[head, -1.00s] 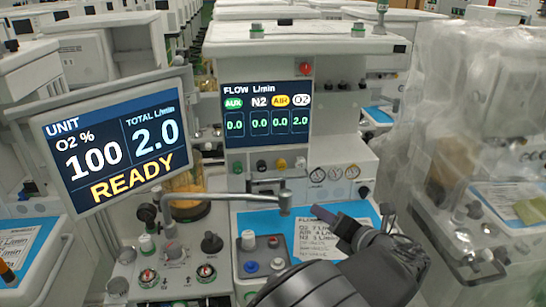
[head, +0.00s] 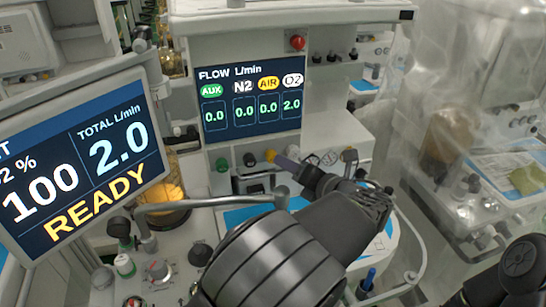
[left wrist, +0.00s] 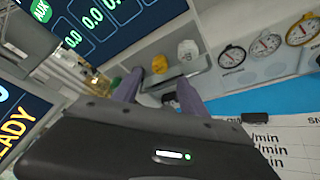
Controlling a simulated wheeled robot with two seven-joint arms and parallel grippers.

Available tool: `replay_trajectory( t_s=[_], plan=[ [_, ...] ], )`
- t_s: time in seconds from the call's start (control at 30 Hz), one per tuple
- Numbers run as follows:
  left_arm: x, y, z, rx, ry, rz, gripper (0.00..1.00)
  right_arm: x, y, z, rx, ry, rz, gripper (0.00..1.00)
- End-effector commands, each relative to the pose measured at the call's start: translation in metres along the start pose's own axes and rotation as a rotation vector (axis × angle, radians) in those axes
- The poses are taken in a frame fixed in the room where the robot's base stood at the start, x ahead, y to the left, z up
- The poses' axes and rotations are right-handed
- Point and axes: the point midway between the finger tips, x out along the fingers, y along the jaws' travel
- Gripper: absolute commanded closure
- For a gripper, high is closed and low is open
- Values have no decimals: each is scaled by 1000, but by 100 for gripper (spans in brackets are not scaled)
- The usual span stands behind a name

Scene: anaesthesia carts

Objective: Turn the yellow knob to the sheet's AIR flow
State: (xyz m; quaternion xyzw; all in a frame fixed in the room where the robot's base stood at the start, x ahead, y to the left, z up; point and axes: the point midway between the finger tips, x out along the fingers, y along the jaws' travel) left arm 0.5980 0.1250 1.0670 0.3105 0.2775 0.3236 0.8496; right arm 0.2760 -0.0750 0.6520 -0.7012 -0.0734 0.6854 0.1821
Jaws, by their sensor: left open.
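The yellow knob (head: 270,155) sits on the panel below the flow display (head: 250,100). In the left wrist view the yellow knob (left wrist: 160,64) shows just beyond my left gripper (left wrist: 158,86), between the lines of its two purple fingers. The gripper is open; I cannot tell whether a finger touches the knob. In the head view my left gripper (head: 286,163) is beside the knob, its fingers pointing left. The display reads AIR 0.0 and O2 2.0. The sheet (left wrist: 285,140) is partly visible in the left wrist view; its AIR line is not readable. My right gripper is not in view.
A white knob (left wrist: 188,50) is close beside the yellow one; black (head: 249,159) and green (head: 221,165) knobs are to its left. A metal bar (head: 205,203) crosses below the panel. The READY monitor (head: 80,165) stands left. A plastic-covered cart (head: 440,120) stands right.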

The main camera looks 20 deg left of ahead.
Motion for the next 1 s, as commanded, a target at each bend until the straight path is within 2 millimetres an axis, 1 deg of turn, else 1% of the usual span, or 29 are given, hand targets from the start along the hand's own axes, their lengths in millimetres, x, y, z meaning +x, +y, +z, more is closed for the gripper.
replay_trajectory(
  t_s=[0.17,0.5,0.6,0.7,0.93,0.97,1.0],
  plan=[
    [12,1,0,0,1,2,49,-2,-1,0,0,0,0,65],
    [63,1,0,1,2,2,49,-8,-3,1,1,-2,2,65],
    [72,1,0,0,1,0,49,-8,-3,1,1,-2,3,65],
    [77,0,0,1,0,0,49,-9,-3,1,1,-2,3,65],
    [78,0,0,0,0,-1,49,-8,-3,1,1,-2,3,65],
    [78,0,0,0,0,-1,50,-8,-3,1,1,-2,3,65],
    [78,0,0,0,0,-1,54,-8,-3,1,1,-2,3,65]
  ],
)
